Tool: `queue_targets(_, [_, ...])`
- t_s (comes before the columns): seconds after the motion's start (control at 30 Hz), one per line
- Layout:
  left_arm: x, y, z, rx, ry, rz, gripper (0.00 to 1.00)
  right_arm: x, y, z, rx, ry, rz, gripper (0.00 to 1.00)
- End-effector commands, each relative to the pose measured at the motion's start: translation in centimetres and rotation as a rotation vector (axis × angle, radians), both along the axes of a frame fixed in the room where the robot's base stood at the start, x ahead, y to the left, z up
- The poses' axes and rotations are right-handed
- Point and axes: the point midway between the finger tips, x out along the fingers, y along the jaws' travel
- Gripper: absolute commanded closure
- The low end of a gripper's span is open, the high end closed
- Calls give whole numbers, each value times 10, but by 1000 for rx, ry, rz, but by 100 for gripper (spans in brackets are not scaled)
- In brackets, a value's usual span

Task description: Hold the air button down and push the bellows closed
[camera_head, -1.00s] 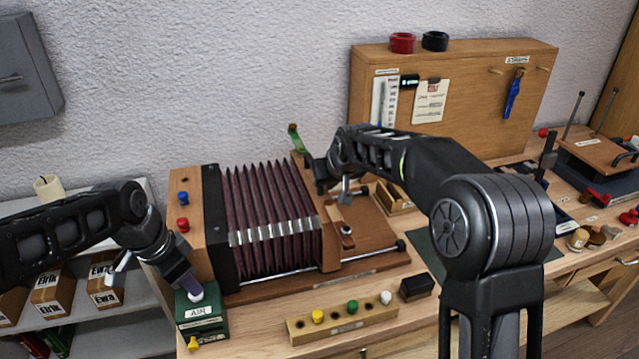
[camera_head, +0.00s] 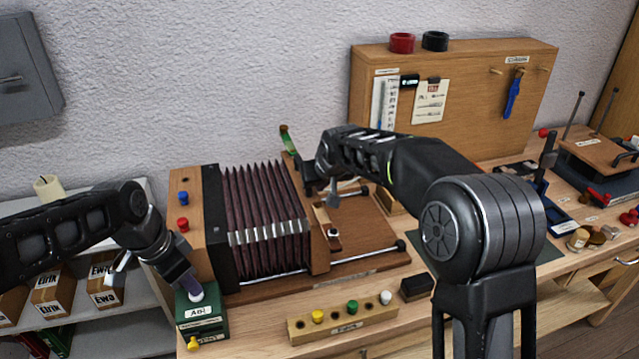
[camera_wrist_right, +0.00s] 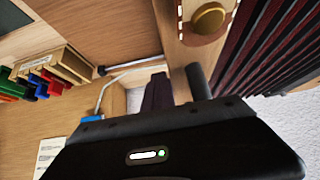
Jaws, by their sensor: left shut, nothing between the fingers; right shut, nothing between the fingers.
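The bellows (camera_head: 265,215) stand on a wooden base on the bench, with dark red pleats between a fixed left end and a sliding wooden right end plate (camera_head: 318,245). The pleats also show in the right wrist view (camera_wrist_right: 265,45). The white air button (camera_head: 196,296) sits on a green box labelled AIR (camera_head: 203,318). My left gripper (camera_head: 190,285) is shut and points down onto the button, seeming to touch it. My right gripper (camera_head: 308,185) is shut at the right side of the end plate; its fingers (camera_wrist_right: 180,88) lie beside the plate in the wrist view. Exact contact is hidden.
A wooden block with coloured pegs (camera_head: 342,318) and a small black box (camera_head: 416,287) lie in front of the bellows. A wooden panel (camera_head: 470,90) stands behind. Guide rails (camera_head: 370,255) run clear to the right of the end plate.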

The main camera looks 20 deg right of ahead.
Motion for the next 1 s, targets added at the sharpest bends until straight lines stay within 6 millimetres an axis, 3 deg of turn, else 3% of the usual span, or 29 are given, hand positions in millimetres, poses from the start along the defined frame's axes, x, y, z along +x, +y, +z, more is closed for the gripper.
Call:
queue_targets(0.63, [0, 0, -1, 0, 1, 0, 100, 0, 36, 0, 0, 0, 3, 100])
queue_targets(1.0, [0, 0, 0, 0, 1, 0, 100, 0, 39, 0, 1, -1, 2, 100])
